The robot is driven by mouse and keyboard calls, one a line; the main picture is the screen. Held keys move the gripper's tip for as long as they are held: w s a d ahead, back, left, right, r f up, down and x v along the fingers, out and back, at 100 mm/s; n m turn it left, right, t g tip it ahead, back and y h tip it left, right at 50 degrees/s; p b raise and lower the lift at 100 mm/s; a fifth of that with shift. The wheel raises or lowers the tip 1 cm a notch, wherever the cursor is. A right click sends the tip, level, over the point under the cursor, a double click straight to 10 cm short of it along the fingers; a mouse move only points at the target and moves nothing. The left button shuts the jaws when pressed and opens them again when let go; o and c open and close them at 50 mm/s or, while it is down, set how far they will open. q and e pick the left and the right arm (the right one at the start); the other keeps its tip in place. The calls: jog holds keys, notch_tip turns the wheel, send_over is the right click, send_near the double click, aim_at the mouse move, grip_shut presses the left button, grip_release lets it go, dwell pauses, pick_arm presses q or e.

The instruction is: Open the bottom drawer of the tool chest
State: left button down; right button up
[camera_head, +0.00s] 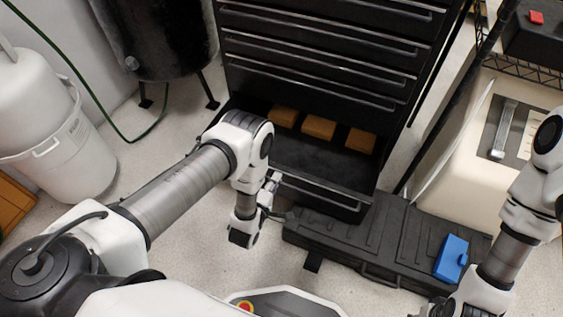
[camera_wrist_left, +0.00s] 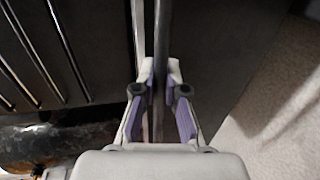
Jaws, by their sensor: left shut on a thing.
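The black tool chest (camera_head: 310,72) stands at the top middle of the head view. Its lowest visible drawer (camera_head: 312,160) is pulled out, and its inside shows. A long bar handle (camera_head: 325,188) runs across that drawer's front. My left gripper (camera_head: 272,186) is at the left end of this handle, small and partly hidden by my arm. In the left wrist view, my left gripper (camera_wrist_left: 160,92) is shut on the dark handle bar (camera_wrist_left: 162,40), with purple pads on both sides of it. My right gripper (camera_head: 436,308) shows only partly at the bottom edge, and its jaws cannot be made out.
Several orange-brown blocks (camera_head: 318,127) lie in the drawer. A black case (camera_head: 345,240) lies on the floor before the chest, with a blue object (camera_head: 451,258) on it. A white bin (camera_head: 65,150) and a black tank (camera_head: 165,40) stand left. Pale floor shows between.

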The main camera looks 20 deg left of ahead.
pick_arm(q)
jog(key=shift+s, duration=0.5)
pick_arm(e)
jog(key=shift+r, duration=0.25)
pick_arm(q)
jog(key=c, duration=1.5)
grip_release()
jog(key=s+r, duration=0.1)
jog(key=s, duration=0.6)
jog(key=shift+s+a+r, duration=0.15)
jog(key=shift+s+r, duration=0.05)
